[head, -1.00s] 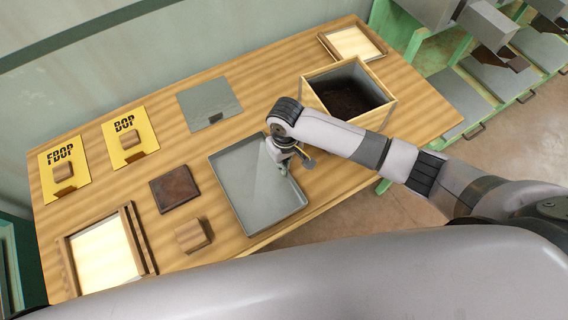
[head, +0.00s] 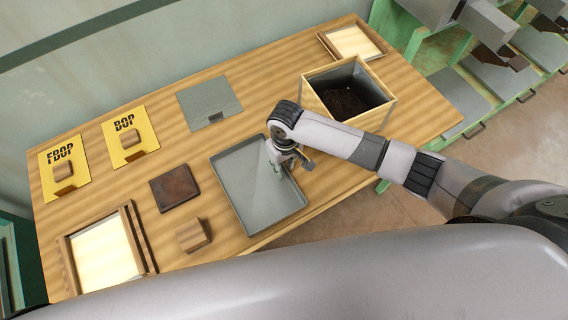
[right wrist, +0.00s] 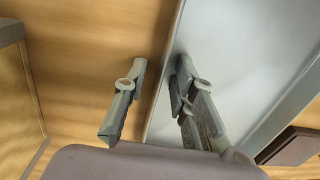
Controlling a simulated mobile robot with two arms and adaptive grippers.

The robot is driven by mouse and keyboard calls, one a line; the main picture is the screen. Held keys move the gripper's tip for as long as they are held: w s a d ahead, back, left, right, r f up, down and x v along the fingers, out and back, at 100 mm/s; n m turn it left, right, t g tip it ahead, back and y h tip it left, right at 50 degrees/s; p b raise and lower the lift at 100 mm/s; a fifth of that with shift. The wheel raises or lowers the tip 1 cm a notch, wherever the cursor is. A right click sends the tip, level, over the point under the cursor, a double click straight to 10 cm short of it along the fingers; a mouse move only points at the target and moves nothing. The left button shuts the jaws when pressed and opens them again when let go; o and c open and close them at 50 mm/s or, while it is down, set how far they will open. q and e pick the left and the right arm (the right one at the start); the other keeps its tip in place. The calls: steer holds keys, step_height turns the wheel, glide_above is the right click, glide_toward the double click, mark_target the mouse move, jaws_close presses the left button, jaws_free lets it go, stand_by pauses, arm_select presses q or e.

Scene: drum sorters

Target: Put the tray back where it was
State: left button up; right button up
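The grey metal tray (head: 262,205) lies flat on the wooden table, near its front edge. My right gripper (head: 278,168) is at the tray's right side wall, pointing down. In the right wrist view, its two fingers (right wrist: 160,66) are spread apart. One finger is over bare wood and the other is over the tray's inside, with the tray's rim (right wrist: 158,105) running between them. I see gaps beside the rim, so the fingers do not look closed on it. The tray looks empty. My left gripper is not in view.
A wooden box (head: 378,116) with dark contents stands right of the tray. A flat grey plate (head: 205,95) lies behind it. A dark brown square (head: 174,188), a wooden block (head: 192,236) and a framed pale panel (head: 102,258) are to the left. Two yellow cards with blocks lie farther left.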

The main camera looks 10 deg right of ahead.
step_height(320, 180, up, 12)
steer(key=b, duration=0.1)
steer(key=shift+r, duration=0.15)
stand_by(0.4)
steer(key=shift+d, duration=0.1)
